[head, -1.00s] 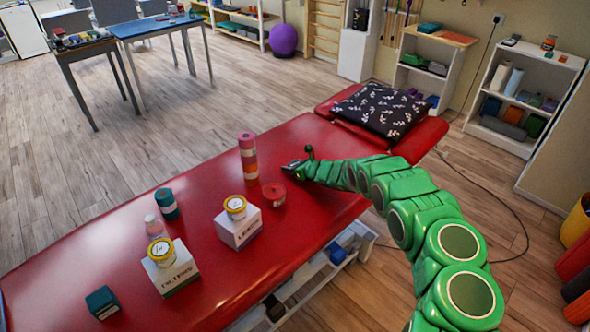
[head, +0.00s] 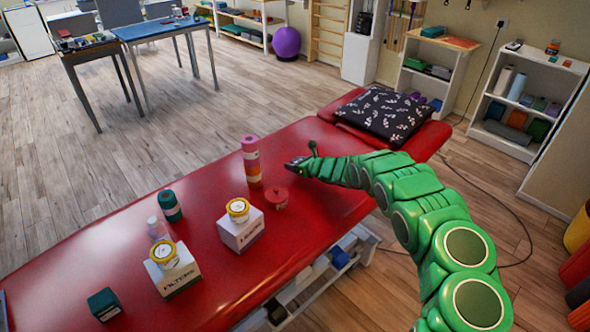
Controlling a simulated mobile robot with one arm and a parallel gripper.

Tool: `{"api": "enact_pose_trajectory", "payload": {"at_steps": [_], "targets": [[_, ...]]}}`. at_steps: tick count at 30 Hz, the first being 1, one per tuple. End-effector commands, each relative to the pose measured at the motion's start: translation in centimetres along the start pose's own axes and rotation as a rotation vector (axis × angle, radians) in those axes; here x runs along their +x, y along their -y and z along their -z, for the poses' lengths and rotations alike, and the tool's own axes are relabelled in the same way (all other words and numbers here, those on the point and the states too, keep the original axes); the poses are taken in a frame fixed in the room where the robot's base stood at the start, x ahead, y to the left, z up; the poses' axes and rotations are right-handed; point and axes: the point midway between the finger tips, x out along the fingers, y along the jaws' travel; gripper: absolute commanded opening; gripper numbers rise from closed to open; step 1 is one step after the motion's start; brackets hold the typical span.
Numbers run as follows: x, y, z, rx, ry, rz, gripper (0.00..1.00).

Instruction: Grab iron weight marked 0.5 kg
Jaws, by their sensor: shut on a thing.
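My gripper (head: 295,165) is over the red treatment table (head: 330,205), near the dark floral cushion. It is shut on a small dark thing at its tip. That thing is mostly hidden and too small to identify, and I cannot read any 0.5 kg marking. A short red round object with a small knob (head: 278,198) stands on the table just below and left of my gripper. It appears apart from the fingers. A tall stack of pink, white and orange rolls (head: 251,160) stands to its left.
Two white boxes (head: 240,235) (head: 178,277) carry yellow-rimmed jars (head: 237,208) (head: 164,252). A teal cylinder (head: 170,206), a pale pink bottle (head: 156,229) and a dark teal box (head: 104,304) stand further left. The cushion (head: 382,116) lies right of my gripper.

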Motion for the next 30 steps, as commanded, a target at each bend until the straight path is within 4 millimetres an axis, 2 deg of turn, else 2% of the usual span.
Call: {"api": "enact_pose_trajectory", "payload": {"at_steps": [24, 30], "targets": [[-6.2, -2.8, -3.9, -0.004, -0.001, 0.001, 0.01], [-7.7, -3.9, -3.9, -0.002, -0.004, 0.001, 0.01]]}}
